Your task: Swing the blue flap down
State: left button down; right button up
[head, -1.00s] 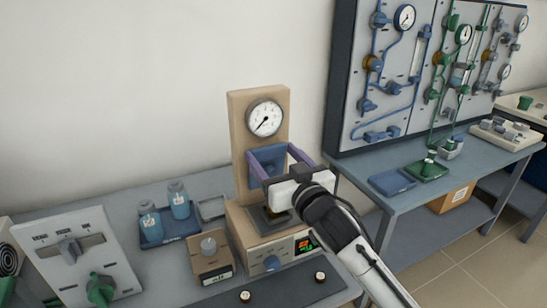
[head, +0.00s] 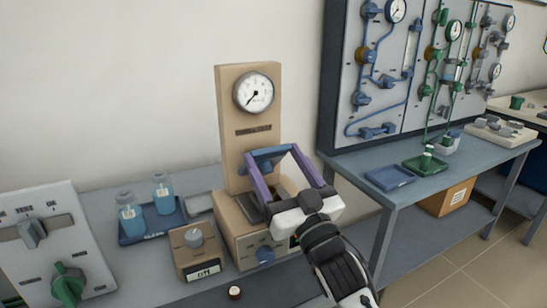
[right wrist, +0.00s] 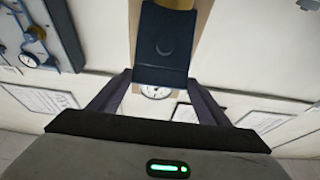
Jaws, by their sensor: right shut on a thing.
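The blue flap (head: 264,166) is on the front of a beige upright device with a round dial (head: 254,92). It shows as a blue strip between my fingers, partly hidden behind them. In the right wrist view the flap is a dark blue plate (right wrist: 162,45) with a small round mark. My right gripper (head: 270,153) has its two long purple fingers on either side of the flap and is shut on it; its fingertips also show in the right wrist view (right wrist: 160,76). My left gripper is not in view.
A small beige box with a knob (head: 195,253) stands left of the device. A blue tray (head: 146,238) with two blue-liquid bottles is behind it. A grey panel with a green knob (head: 68,284) is at far left. A side table (head: 405,195) stands at right.

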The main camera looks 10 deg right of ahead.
jog(key=shift+s+f, duration=0.1)
jog(key=shift+f, duration=0.65)
jog(key=o, duration=1.5)
jog(key=shift+r, duration=0.15)
jog(key=v, duration=1)
jog(key=shift+s, duration=0.15)
jog(key=shift+s, duration=0.1)
